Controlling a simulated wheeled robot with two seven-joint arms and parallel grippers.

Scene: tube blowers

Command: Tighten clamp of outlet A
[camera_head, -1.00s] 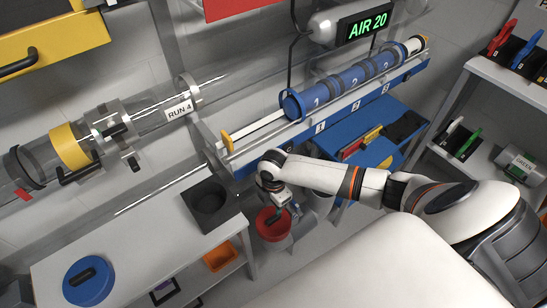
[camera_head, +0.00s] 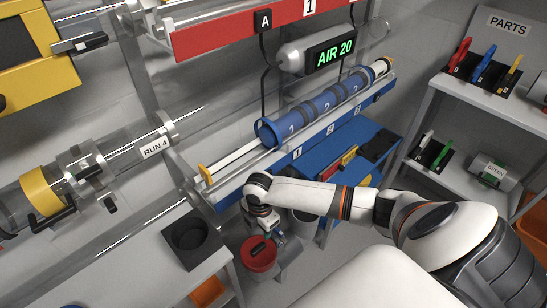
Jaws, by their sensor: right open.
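A black plate marked A (camera_head: 263,20) hangs on the red rail, with a black hose below it. The hose runs down toward the near end of a blue tube (camera_head: 315,115) numbered 1, 2, 3, lying on a blue-edged rail. I cannot make out a clamp on outlet A. My right gripper (camera_head: 270,228) points down above a red round container (camera_head: 258,253), in front of the blue-edged rail. It is open, small in the picture, with nothing seen in it. My left gripper is not in view.
A clear pipe labelled RUN 4 (camera_head: 154,148) with clamp fittings and a yellow ring (camera_head: 41,191) runs at left. A grey bench (camera_head: 120,262) carries a black square holder (camera_head: 191,238). A parts shelf (camera_head: 480,95) stands at right. The AIR 20 display (camera_head: 335,53) hangs above the tube.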

